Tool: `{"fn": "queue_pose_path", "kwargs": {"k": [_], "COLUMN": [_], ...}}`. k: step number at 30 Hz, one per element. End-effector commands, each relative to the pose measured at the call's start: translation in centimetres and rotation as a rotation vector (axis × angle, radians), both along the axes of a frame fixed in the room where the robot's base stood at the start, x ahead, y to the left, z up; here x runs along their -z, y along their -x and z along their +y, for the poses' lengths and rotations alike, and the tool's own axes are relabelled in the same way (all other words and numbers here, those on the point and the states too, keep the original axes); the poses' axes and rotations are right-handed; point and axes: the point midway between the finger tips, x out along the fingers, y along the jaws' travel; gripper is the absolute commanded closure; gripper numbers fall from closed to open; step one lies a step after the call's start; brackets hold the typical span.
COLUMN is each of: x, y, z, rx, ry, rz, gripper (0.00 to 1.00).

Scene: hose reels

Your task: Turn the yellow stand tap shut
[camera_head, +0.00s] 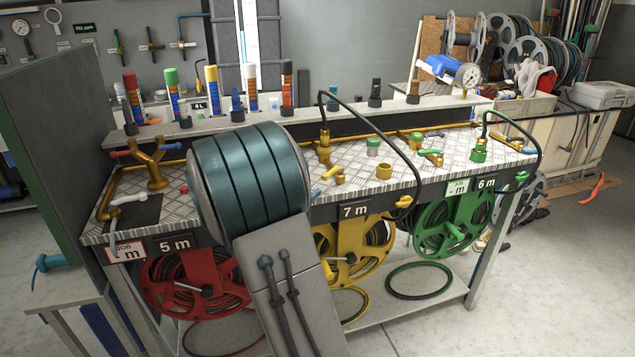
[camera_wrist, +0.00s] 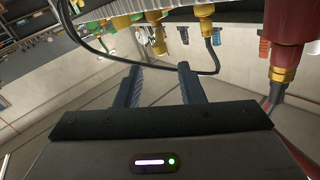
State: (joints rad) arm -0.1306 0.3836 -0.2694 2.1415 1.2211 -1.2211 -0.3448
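The yellow stand tap (camera_head: 324,148) appears to be the brass-yellow upright on the checker-plate bench top, behind my arm, with a black hose arching from its top. A short yellow lever (camera_head: 332,172) shows near its foot; whether it is open or shut I cannot tell. My gripper (camera_wrist: 160,85) shows in the wrist view with its two dark fingers apart and nothing between them. Yellow fittings (camera_wrist: 158,38) hang at the top of that view, beyond the fingertips; I cannot tell which is the tap. My gripper is hidden in the head view.
Below the bench hang a red reel (camera_head: 195,285), a yellow reel (camera_head: 352,250) and a green reel (camera_head: 452,222). A forked brass fitting (camera_head: 152,165) stands left. The black hose (camera_head: 405,140) loops over the bench. In the wrist view, a red cylinder (camera_wrist: 290,35) is at right.

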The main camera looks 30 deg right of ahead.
Motion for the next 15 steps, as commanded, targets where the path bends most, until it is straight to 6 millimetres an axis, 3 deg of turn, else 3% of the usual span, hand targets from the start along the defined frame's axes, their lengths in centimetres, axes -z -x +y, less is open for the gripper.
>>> {"fn": "queue_pose_path", "kwargs": {"k": [6,15], "x": [0.0,0.0], "y": [0.7,0.8], "z": [2.1,2.3], "rx": [-0.002,0.0], "ry": [0.001,0.001], "rz": [0.0,0.0], "gripper": [0.65,0.65]}}
